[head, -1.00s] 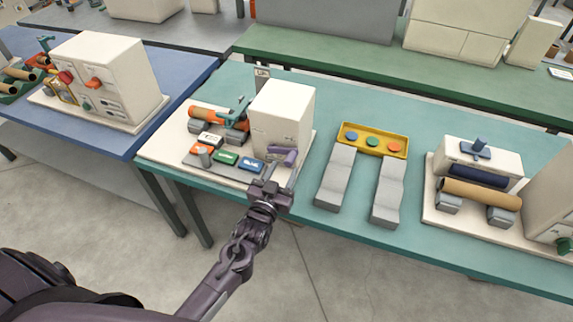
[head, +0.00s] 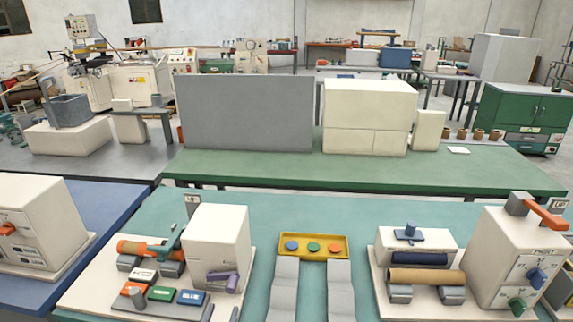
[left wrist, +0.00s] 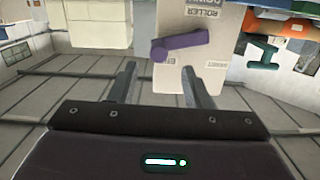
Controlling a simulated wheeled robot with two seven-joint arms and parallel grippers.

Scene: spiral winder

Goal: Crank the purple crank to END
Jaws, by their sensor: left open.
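The purple crank (head: 222,281) is on the front face of a white box machine (head: 217,237) on the teal table. In the left wrist view the crank (left wrist: 184,44) lies slantwise across the panel, its knobbed end at the left beside a small, partly hidden label (left wrist: 169,60). I cannot read END for certain. My left gripper (left wrist: 162,86) is open and empty, its two fingers pointing at the panel below the crank in that view, apparently apart from it. I do not see my left gripper in the head view. My right gripper is in neither current view.
Left of the box are an orange roll (head: 143,248) and a block with red, green and blue labelled pieces (head: 163,293). A yellow tray (head: 342,250) with coloured discs stands to the right. Farther right is another roller machine (head: 503,255). Teal table shows between them.

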